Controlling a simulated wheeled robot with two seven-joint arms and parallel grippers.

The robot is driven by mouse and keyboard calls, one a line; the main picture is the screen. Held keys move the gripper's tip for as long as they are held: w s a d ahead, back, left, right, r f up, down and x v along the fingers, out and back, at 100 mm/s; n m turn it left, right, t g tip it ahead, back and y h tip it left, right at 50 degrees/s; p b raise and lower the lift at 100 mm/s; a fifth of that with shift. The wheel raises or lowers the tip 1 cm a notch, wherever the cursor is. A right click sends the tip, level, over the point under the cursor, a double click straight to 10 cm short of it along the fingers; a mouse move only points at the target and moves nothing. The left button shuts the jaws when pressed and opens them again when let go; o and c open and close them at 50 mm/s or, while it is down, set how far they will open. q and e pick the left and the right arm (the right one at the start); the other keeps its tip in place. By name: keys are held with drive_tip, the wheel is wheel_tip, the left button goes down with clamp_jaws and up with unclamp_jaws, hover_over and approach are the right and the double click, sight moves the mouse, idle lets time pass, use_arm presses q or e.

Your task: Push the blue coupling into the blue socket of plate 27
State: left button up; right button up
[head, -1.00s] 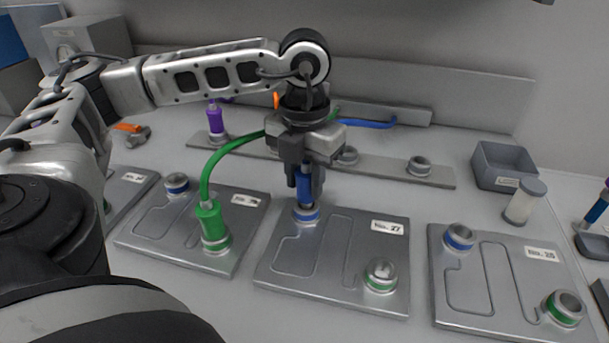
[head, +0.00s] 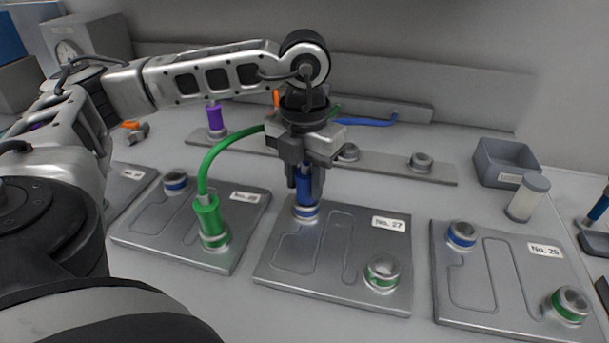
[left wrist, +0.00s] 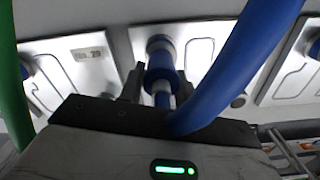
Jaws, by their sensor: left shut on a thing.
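My left gripper (head: 304,172) is shut on the blue coupling (head: 305,192) and holds it upright over the left rear corner of plate 27 (head: 335,292). The coupling's lower end is at the blue socket (head: 305,212) and looks in line with it. I cannot tell how deep it sits. In the left wrist view the blue coupling (left wrist: 160,68) stands between the fingers, against the socket (left wrist: 158,43), with the blue hose (left wrist: 235,65) passing close on the right. Plate 27 also has a green-ringed socket (head: 382,273), which is empty. My right gripper is not in view.
A green coupling (head: 208,218) with a green hose (head: 213,150) stands on the plate to the left. Plate 26 (head: 475,300) lies to the right with empty sockets. Behind are a rail (head: 385,170), a purple coupling (head: 214,118), a grey bin (head: 505,165) and a jar (head: 526,200).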

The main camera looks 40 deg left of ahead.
use_arm(q)
drive_tip(key=shift+f, duration=0.4)
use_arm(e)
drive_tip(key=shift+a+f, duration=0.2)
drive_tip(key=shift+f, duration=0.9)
use_arm(q)
drive_tip(key=o, duration=1.7)
wheel_tip(320, 180, up, 11)
drive_tip(key=shift+w+f, duration=0.1)
drive_tip(key=shift+f, duration=0.05)
wheel_tip(320, 180, up, 6)
drive_tip(key=p, duration=0.4)
drive_tip(key=shift+f, duration=0.15)
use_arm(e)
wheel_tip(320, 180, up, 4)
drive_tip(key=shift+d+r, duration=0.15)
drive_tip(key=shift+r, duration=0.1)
